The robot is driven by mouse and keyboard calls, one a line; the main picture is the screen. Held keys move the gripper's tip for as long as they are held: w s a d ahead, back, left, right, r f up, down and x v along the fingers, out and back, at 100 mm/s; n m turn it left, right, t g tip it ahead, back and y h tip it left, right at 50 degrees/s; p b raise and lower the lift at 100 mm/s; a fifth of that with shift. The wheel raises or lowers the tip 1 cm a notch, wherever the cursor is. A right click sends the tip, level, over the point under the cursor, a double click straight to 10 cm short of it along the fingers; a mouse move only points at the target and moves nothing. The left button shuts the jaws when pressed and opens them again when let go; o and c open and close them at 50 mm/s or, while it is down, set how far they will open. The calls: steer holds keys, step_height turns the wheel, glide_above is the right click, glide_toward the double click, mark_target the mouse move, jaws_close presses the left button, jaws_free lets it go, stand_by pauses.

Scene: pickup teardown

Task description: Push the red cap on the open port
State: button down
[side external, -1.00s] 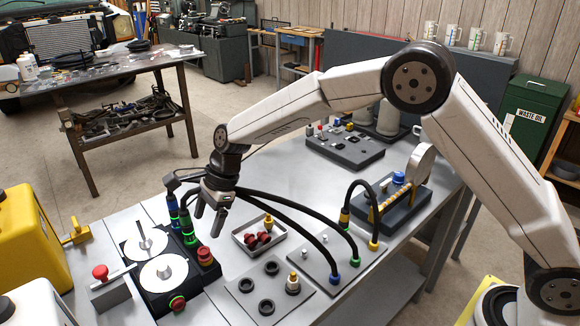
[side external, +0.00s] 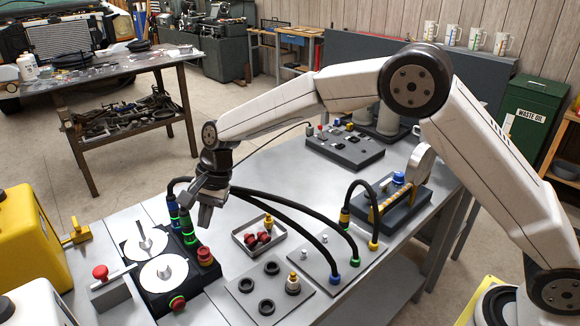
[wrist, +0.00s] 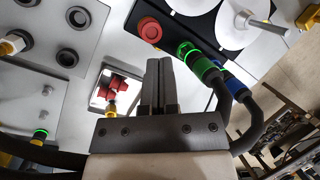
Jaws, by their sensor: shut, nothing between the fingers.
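Red caps (side external: 263,237) lie in a small grey tray (side external: 236,238) on the bench, beside a brass fitting (side external: 268,221). The caps also show in the wrist view (wrist: 122,88), left of my fingers. A grey plate (side external: 250,306) in front of the tray bears black rings (side external: 246,285) around round openings, and a brass-topped fitting (side external: 292,284). I cannot tell which opening is the open port. My gripper (side external: 204,217) is shut and empty, above the bench left of the tray. In the wrist view its fingers (wrist: 158,65) are together.
Green and blue cable plugs (side external: 189,232) stand in a black box just left of my gripper, with red buttons (side external: 205,256). Black hoses arch from the plugs, behind my gripper, to a plate on the right (side external: 318,262). A yellow case (side external: 30,245) stands far left.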

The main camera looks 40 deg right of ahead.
mark_target(204, 251)
steer(key=n, duration=0.5)
steer(key=shift+s+a+r+h, duration=0.1)
steer(key=shift+a+h, duration=0.2)
steer(key=n, duration=0.3)
steer(key=shift+a+r, duration=0.1)
steer(key=n, duration=0.2)
steer(key=n+h, duration=0.1)
steer(key=n, duration=0.3)
steer(key=shift+s+a+r, duration=0.1)
steer(key=shift+a+r, duration=0.1)
steer(key=shift+a, duration=0.05)
steer(key=n, duration=0.4)
steer(key=n+h, duration=0.1)
steer(key=n, duration=0.1)
steer(key=shift+a+r+n+g, duration=0.2)
steer(key=shift+r+n+g, duration=0.05)
steer(key=shift+n+g, duration=0.05)
steer(key=n, duration=0.3)
steer(key=n+h, duration=0.1)
steer(key=shift+a+r, duration=0.15)
steer(key=shift+r, duration=0.1)
steer(key=n, duration=0.3)
steer(key=shift+r, duration=0.15)
steer(key=shift+f, duration=0.2)
steer(key=shift+f, duration=3.05)
steer(key=shift+f, duration=0.65)
